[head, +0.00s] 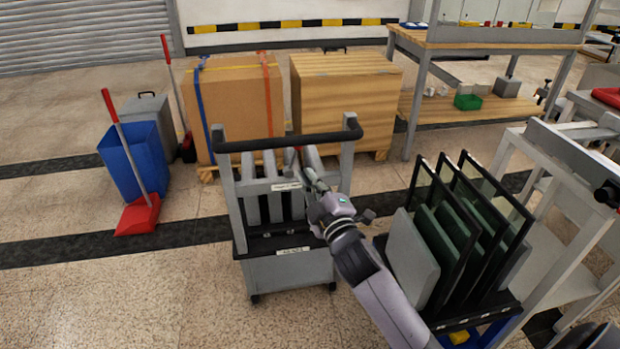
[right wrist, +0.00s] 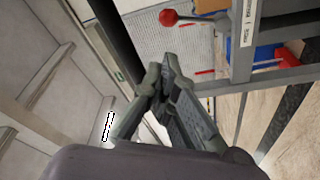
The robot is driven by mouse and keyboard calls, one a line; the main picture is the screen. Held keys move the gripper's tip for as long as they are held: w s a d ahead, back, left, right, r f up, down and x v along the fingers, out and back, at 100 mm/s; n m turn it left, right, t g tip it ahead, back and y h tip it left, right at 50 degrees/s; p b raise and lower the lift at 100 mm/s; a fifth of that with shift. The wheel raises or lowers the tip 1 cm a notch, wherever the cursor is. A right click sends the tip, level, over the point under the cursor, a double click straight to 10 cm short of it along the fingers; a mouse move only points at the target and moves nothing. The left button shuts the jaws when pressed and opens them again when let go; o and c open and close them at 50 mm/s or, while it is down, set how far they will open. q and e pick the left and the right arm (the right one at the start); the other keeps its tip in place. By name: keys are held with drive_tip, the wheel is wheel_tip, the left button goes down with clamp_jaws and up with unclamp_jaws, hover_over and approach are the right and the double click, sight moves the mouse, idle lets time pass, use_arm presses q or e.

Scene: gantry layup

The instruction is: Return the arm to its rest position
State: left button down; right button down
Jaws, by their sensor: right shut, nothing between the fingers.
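My right arm (head: 375,285) reaches in from the lower right in the head view. My right gripper (head: 308,172) is over the right side of a grey trolley (head: 290,270), near its upright panels and below its black handle (head: 285,143). It looks close to the trolley, but I cannot tell whether it touches. In the right wrist view the gripper's fingers (right wrist: 167,68) meet at their tips, with nothing between them. My left gripper is not in view.
A rack of black-framed and green panels (head: 450,230) stands right of my arm, beside a white bench frame (head: 560,200). Behind the trolley are a cardboard box (head: 233,100) and a wooden crate (head: 345,95). A blue bin (head: 135,160) and red dustpan (head: 138,214) stand left. Floor at lower left is clear.

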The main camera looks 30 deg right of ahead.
idle(0.3)
